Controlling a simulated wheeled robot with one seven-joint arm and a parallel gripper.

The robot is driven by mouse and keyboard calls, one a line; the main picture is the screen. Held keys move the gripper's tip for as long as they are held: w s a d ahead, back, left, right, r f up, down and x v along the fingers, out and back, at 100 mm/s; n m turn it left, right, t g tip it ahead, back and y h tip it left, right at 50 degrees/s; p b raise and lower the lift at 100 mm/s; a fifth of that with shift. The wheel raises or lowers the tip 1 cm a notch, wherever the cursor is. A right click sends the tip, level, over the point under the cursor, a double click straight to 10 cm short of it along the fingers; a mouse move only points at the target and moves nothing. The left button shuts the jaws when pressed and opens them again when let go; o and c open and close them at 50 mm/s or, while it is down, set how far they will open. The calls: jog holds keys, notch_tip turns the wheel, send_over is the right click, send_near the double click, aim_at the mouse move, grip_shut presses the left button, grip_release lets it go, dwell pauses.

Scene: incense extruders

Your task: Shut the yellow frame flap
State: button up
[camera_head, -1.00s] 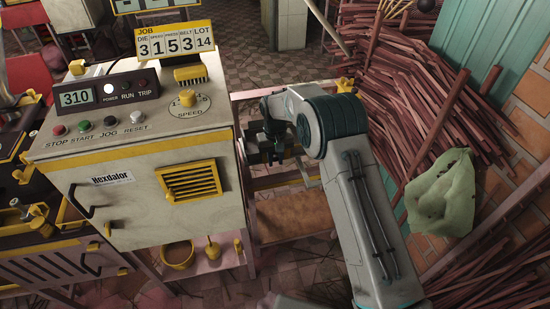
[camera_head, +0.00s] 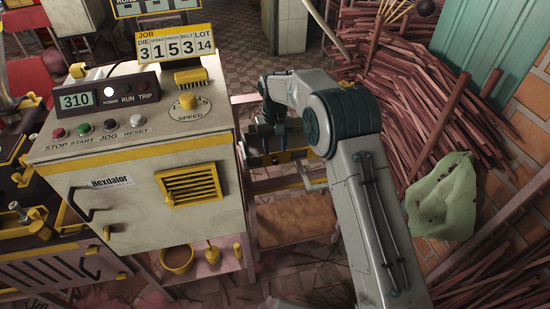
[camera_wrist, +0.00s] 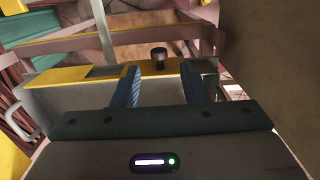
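A yellow strip (camera_wrist: 100,75) with a short black knob (camera_wrist: 159,57) runs along the top of a pale panel in the wrist view. It appears to be the frame flap; its hinge and how far open it stands cannot be told. My gripper (camera_wrist: 160,72) is open, its two blue-grey fingers apart and the knob showing just beyond the gap between them. I cannot tell whether a finger touches the strip. In the head view my gripper (camera_head: 268,145) is right of the control cabinet, with a yellow edge (camera_head: 293,156) just beside it, partly hidden by my arm.
The cream control cabinet (camera_head: 130,215) stands close on the left of my gripper. A brown board (camera_head: 295,218) lies lower in the frame. Stacks of reddish sticks (camera_head: 420,105) and a green cloth (camera_head: 442,200) are on the right. Pinkish bars cross beyond the flap in the wrist view.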

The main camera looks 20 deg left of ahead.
notch_tip(320, 180, up, 6)
jog(key=shift+a, duration=0.15)
jog(key=shift+w, duration=0.1)
dwell(0.4)
jog(key=s+d+r+m+t+p, duration=0.15)
jog(key=s+d+r, duration=0.25)
jog(key=d+r, duration=0.5)
jog(key=s+d+r+m+p, duration=0.15)
jog(key=s+d+r, duration=0.35)
jog(key=d, duration=0.7)
jog(key=s+d+m+t, duration=0.1)
jog(key=s+d, duration=0.6)
jog(key=s, duration=0.3)
jog(key=s+d+m+t, duration=0.1)
jog(key=s+d+m, duration=0.1)
jog(key=s+d, duration=0.5)
jog(key=s, duration=0.3)
jog(key=shift+s+d+r+p, duration=0.15)
jog(key=shift+d+p, duration=0.2)
jog(key=shift+d, duration=0.05)
